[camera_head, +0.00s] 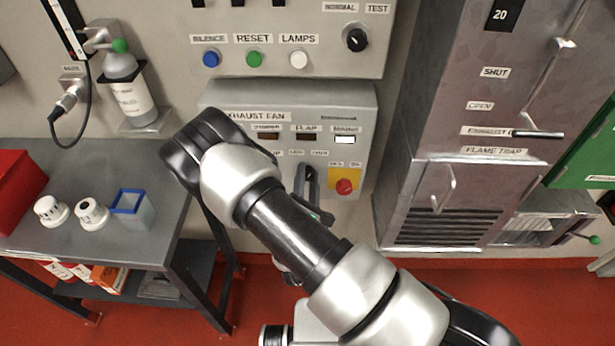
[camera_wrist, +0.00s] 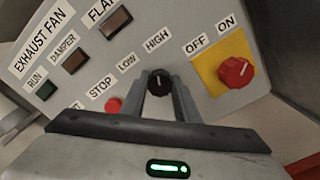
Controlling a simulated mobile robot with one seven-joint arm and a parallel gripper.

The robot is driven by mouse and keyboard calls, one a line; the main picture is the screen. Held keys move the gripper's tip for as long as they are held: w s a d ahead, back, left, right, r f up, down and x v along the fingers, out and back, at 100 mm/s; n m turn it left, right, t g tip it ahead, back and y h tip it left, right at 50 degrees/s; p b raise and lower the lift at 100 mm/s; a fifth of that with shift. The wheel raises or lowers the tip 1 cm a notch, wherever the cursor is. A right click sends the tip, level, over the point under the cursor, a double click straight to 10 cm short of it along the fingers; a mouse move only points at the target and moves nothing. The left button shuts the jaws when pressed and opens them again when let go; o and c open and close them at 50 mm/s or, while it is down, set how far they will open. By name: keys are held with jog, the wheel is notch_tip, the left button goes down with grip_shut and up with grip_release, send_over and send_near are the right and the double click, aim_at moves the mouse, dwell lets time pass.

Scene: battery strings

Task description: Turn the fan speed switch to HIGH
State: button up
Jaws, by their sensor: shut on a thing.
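The fan speed switch is a small black knob (camera_wrist: 159,84) on the grey exhaust fan panel (camera_wrist: 150,55), below the LOW and HIGH labels. A pale mark shows on its face; I cannot tell for sure which label it points to. My gripper (camera_wrist: 158,90) is shut on the knob, with one grey finger on each side of it. In the head view my gripper (camera_head: 308,178) reaches the lower middle of the panel (camera_head: 222,98), and my arm hides the panel's lower left part.
Right of the knob, a red rotary switch (camera_wrist: 235,72) sits on a yellow plate marked OFF and ON. Left of it is a red button (camera_wrist: 113,105) under STOP. A grey table (camera_head: 150,240) stands left, a metal cabinet (camera_head: 410,200) right.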

jog(key=shift+w+r+m, duration=0.1)
jog(key=shift+m, duration=0.5)
jog(key=o, duration=1)
